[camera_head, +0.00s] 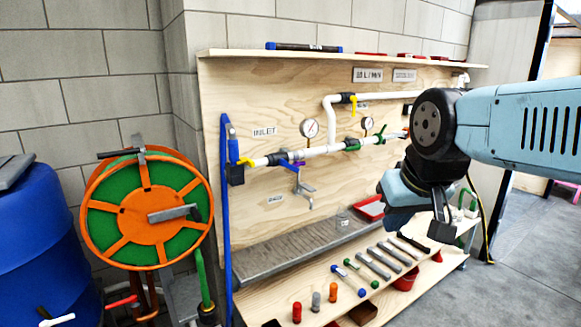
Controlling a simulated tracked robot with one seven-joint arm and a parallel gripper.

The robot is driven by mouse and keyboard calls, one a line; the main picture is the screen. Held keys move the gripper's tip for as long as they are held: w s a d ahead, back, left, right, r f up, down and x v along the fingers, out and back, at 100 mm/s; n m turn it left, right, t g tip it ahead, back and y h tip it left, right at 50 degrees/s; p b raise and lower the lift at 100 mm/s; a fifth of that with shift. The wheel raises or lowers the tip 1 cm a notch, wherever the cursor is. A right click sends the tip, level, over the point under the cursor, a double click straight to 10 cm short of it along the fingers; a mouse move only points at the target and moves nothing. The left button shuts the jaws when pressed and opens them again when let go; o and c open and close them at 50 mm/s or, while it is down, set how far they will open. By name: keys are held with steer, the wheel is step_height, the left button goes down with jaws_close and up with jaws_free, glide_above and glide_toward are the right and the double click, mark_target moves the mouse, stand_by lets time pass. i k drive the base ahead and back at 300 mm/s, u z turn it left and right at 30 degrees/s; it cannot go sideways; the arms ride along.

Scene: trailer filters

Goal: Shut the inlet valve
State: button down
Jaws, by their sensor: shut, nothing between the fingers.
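The word INLET (264,132) is on the plywood panel, above the left end of a white pipe (320,150). Just below that label, a small yellow handle (246,162) sits on the pipe near a black fitting. It looks roughly in line with the pipe, but it is too small to be sure of its angle. My gripper (441,228) is at the right, in front of the panel's right part, pointing down. It is shut and empty, far to the right of the yellow handle and apart from the pipes.
A blue hose (226,220) hangs left of the inlet. A green and orange hose reel (147,212) and a blue barrel (40,245) stand farther left. Two gauges (309,128) and another yellow handle (353,104) are on the pipework. Several tools (373,264) lie on the lower shelf.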

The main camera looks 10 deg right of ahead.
mark_target(290, 167)
steer(key=u, duration=0.3)
steer(key=i, duration=1)
steer(key=z, duration=0.2)
